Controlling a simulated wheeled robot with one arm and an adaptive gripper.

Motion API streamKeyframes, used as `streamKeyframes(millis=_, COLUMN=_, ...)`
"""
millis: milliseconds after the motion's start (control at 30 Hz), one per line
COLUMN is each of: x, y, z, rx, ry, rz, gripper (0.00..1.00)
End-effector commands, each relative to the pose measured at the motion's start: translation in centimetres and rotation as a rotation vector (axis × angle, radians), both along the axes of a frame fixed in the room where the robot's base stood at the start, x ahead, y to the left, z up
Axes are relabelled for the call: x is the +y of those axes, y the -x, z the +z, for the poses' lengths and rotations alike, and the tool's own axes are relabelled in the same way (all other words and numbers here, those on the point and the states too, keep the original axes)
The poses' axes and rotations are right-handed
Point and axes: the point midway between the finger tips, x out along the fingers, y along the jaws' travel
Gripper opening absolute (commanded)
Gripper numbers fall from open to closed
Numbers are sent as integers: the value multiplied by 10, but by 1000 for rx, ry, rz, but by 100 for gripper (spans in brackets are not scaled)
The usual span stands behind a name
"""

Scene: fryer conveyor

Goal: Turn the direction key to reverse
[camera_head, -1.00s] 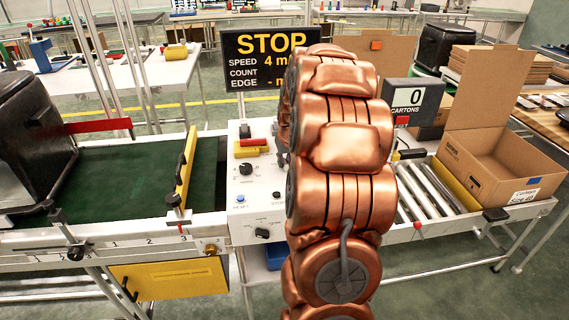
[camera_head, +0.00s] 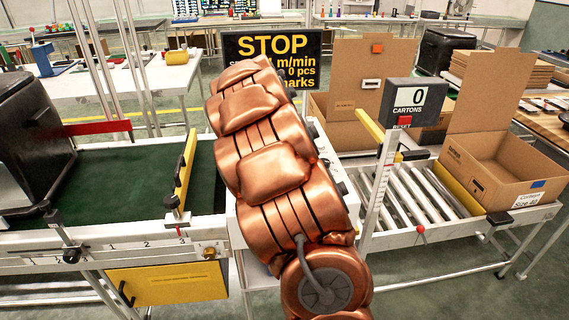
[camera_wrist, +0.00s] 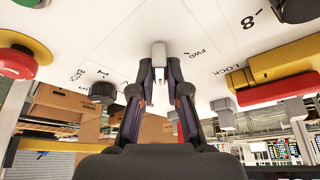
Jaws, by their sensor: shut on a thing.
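The direction key (camera_wrist: 158,60) is a small pale grey piece on the white control panel (camera_wrist: 110,35), seen in the wrist view close to the printed FWD mark. The two dark fingers of my gripper (camera_wrist: 160,74) are closed on it from both sides. The key's exact turn angle is hard to tell, and any reverse mark is not readable. In the head view, my copper arm covers most of the panel and hides the key and gripper. The black sign (camera_head: 262,46) behind reads STOP in yellow.
In the wrist view, a red button (camera_wrist: 18,63) lies left, a black knob (camera_wrist: 103,92) nearer the key, and a yellow-and-red lock part (camera_wrist: 275,80) right. The green belt (camera_head: 130,175) is left of the panel; rollers (camera_head: 405,195) and an open carton (camera_head: 500,165) are right.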

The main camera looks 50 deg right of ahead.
Motion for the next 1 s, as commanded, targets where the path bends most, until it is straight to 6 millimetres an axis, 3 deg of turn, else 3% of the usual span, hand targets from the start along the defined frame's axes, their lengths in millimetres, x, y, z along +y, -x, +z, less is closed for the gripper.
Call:
streamKeyframes(millis=300, x=2, y=-1, z=-1, rx=0, ry=-5, rz=-103, gripper=0)
streamKeyframes(millis=800, x=2, y=-2, z=0, rx=-4, ry=-5, rz=-118, gripper=0)
streamKeyframes(millis=833, x=2, y=-2, z=0, rx=-4, ry=-5, rz=-118, gripper=16)
streamKeyframes(millis=1000, x=1, y=-2, z=0, rx=-3, ry=-3, rz=-119, gripper=34)
